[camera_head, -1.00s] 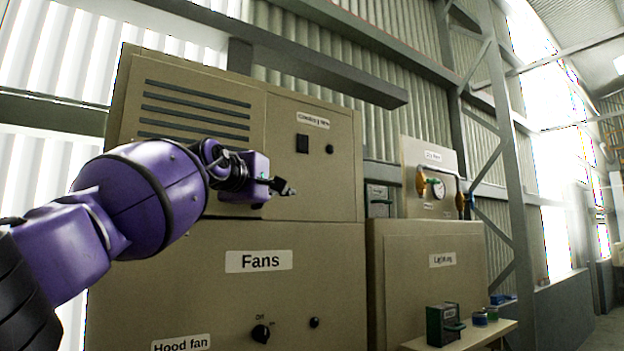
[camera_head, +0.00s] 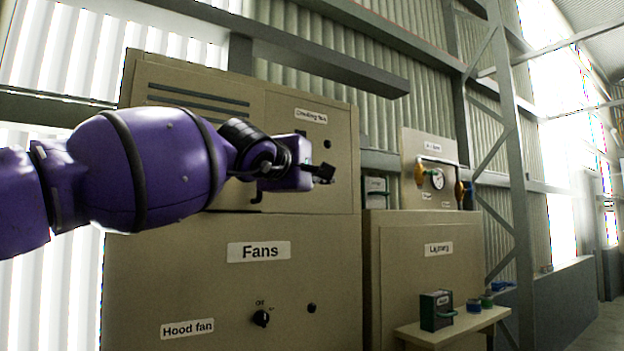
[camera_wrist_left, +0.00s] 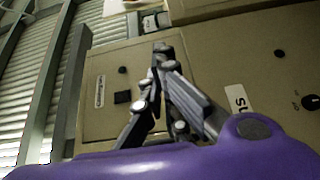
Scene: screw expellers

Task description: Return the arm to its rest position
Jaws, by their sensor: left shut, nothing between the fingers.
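My left arm (camera_head: 150,170) is purple and comes in from the left in the head view, stretched across the front of a tan control cabinet. Its gripper (camera_head: 328,174) points right, in front of the upper cabinet panel with the "Cooking fan" label. In the left wrist view the gripper (camera_wrist_left: 163,55) has its fingertips together and nothing between them. The cabinet panel lies behind the fingers there. Whether the gripper touches the cabinet cannot be told, but no contact shows. My right gripper is not in view.
The tan fan cabinet (camera_head: 180,275) has a "Fans" label and a black knob (camera_head: 261,318). To its right stand a lower "Lighting" cabinet (camera_head: 410,270), a gauge panel (camera_head: 415,150) and a small shelf (camera_head: 450,328) with a dark green box (camera_head: 436,310). A steel column rises further right.

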